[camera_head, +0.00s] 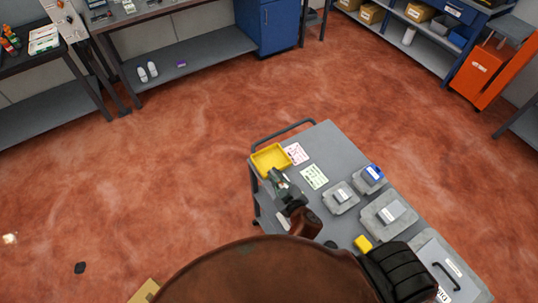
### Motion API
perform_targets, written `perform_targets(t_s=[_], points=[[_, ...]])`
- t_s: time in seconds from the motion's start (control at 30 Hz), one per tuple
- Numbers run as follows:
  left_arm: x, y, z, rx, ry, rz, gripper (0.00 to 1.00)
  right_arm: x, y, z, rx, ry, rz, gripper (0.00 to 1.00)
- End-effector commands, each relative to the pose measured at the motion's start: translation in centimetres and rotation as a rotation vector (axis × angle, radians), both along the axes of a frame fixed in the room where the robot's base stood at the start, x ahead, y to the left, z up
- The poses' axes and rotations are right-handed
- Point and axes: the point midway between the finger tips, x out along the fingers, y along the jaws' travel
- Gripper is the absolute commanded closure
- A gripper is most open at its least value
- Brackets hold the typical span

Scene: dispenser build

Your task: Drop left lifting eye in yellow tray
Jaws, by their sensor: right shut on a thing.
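The yellow tray (263,167) lies at the far left corner of the grey cart top. My right gripper (276,177) is over the cart, at the near edge of the tray, and partly covers the tray's near side. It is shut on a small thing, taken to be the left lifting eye. That thing is too small and too hidden by the fingers to make out clearly. I cannot tell whether it is above the tray floor or just short of the rim. My left gripper is not in view.
The grey cart (330,148) also carries paper cards (314,177), grey trays with parts (389,214), a blue-topped part (373,173) and a yellow block (363,244). A handle rail (284,130) runs along its far end. Open red floor lies beyond and left.

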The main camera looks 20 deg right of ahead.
Motion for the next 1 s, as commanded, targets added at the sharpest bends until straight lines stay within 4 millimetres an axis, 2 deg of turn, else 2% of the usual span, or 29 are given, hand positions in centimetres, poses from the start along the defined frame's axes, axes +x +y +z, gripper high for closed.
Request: perform_targets(t_s=[0.03, 0.3, 0.5, 0.73, 0.87, 1.0], points=[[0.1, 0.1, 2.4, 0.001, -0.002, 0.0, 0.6, 1.4, -0.6, 1.7, 0.002, -0.002, -0.01, 1.0], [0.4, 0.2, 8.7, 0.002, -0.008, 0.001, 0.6, 7.7, -3.5, 3.2, 0.004, 0.0, -0.044, 1.0], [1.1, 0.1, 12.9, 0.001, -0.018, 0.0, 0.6, 11.1, -4.8, 3.6, 0.005, 0.001, -0.064, 1.0], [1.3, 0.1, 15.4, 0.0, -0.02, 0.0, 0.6, 12.8, -5.3, 3.1, 0.003, 0.001, -0.076, 1.0], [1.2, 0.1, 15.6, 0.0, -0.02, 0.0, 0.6, 13.2, -5.3, 2.8, 0.001, 0.0, -0.078, 1.0], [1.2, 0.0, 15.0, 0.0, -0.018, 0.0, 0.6, 13.2, -5.3, 2.1, 0.0, -0.001, -0.077, 1.0]])
